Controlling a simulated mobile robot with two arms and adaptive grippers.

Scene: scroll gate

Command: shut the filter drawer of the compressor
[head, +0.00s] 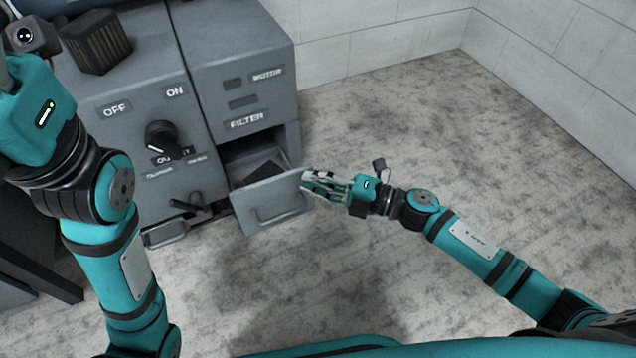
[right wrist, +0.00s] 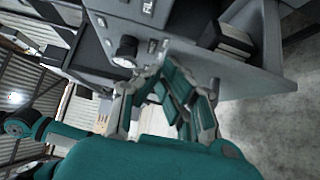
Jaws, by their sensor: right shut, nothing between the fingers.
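The grey compressor cabinet (head: 245,75) has a drawer labelled FILTER. The filter drawer (head: 272,208) is pulled out, with a handle on its front and a dark block (head: 265,170) inside. The drawer also shows in the right wrist view (right wrist: 250,82). My right gripper (head: 308,184) is shut and empty, its fingertips at the right edge of the drawer front; whether they touch is unclear. Its fingers also show in the right wrist view (right wrist: 165,75). My left arm runs up the left side of the head view, and its fingers are out of the picture.
A dark ribbed block (head: 97,40) sits on top of the left unit. A rotary knob (head: 160,137) and a dark lever (head: 188,205) are on the panel left of the drawer. The concrete floor (head: 400,120) to the right is clear up to the white wall (head: 400,30).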

